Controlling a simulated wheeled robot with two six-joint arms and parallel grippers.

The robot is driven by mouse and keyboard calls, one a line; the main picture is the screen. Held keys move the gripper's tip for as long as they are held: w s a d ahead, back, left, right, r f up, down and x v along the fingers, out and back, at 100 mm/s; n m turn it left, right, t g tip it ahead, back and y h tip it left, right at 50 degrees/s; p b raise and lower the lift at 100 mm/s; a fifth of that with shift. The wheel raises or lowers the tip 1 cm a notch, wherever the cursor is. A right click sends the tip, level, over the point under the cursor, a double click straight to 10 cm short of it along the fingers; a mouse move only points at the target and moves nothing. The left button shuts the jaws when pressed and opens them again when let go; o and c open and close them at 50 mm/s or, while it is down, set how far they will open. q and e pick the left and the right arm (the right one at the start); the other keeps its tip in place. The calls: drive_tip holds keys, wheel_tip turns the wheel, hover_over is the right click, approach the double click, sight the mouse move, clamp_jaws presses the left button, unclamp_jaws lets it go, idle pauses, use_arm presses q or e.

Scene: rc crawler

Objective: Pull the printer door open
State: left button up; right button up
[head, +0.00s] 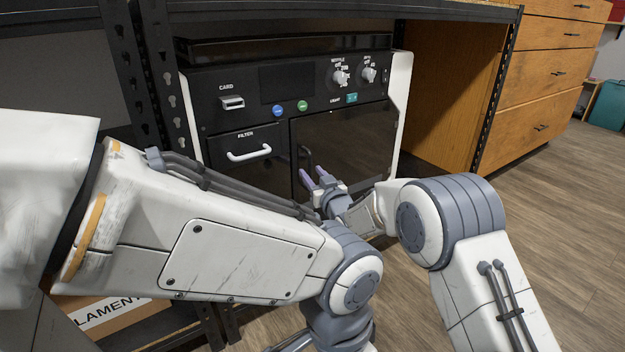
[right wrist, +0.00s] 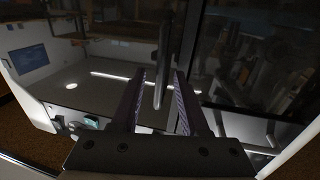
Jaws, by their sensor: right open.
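The printer (head: 225,80) stands under a bench, with its dark glossy door (head: 350,140) on the right of its front. The door looks shut in the head view. Its dark bar handle (head: 305,155) is near the door's left edge. My right gripper (head: 313,176) is at the handle with its jaws apart. In the right wrist view the handle bar (right wrist: 163,60) lies between the two open fingers (right wrist: 162,100) in the picture. I cannot tell whether either finger touches it. My left arm crosses the head view in front; its gripper is out of frame.
A filter drawer with a white handle (head: 249,153) is left of the door, with knobs (head: 341,78) above. A dark perforated post (head: 165,85) stands left. A cardboard box (head: 120,310) is low at left. Wooden drawers (head: 545,70) and open floor (head: 560,220) are at right.

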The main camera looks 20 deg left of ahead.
drive_tip(key=shift+w+a, duration=0.2)
clamp_jaws()
idle(1.4)
